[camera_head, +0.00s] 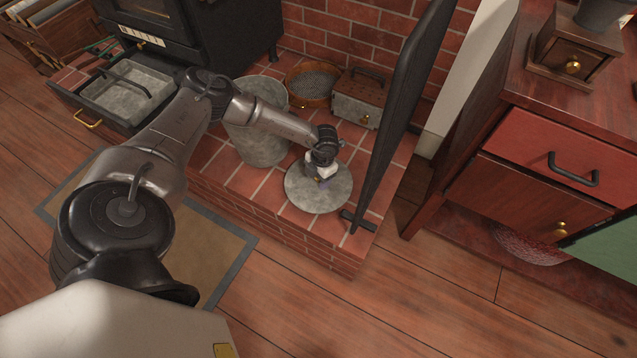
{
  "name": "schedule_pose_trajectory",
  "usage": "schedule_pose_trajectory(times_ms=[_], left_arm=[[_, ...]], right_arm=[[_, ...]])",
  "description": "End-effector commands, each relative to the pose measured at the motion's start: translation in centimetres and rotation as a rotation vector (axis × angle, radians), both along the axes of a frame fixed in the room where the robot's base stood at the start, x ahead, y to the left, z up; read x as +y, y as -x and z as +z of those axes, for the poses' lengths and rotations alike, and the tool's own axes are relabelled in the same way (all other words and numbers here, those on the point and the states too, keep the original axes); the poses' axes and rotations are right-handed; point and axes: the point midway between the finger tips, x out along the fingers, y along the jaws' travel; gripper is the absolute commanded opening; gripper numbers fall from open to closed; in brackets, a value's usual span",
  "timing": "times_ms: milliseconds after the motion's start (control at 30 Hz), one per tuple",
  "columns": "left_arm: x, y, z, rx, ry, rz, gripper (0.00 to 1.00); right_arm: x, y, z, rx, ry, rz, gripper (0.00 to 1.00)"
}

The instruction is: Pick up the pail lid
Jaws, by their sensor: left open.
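The pail lid (313,201) is a round grey metal disc lying flat on the brick hearth, right of the grey metal pail (258,146). My left gripper (323,181) points down over the middle of the lid, close above it. Its jaws are open, and the fingertips hide the lid's centre and any handle there. I cannot tell whether the fingers touch the lid. My left arm passes in front of the pail and covers part of its rim. My right gripper is not in view.
A black upright screen (397,120) stands close on the lid's right. Behind are a round sieve (312,84) and a metal box (357,100). A black stove (190,35) with an open drawer (128,92) is at the left. A red cabinet (545,150) stands right.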

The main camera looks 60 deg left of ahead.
Motion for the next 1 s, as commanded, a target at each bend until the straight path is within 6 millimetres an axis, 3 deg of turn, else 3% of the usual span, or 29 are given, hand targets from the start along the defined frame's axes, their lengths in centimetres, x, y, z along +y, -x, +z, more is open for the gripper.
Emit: schedule_pose_trajectory(times_ms=[67, 633, 867, 1000], left_arm=[[0.0, 0.0, 0.1, 0.000, 0.000, 0.000, 0.56], [0.0, 0.0, 0.1, 0.000, 0.000, 0.000, 0.01], [0.0, 0.0, 0.1, 0.000, 0.000, 0.000, 0.00], [0.0, 0.0, 1.2, 0.000, 0.000, 0.001, 0.00]], right_arm=[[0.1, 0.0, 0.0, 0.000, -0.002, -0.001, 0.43], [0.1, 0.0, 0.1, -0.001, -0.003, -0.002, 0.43], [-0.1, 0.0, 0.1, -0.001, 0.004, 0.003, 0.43], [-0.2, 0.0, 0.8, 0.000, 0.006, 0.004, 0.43]])
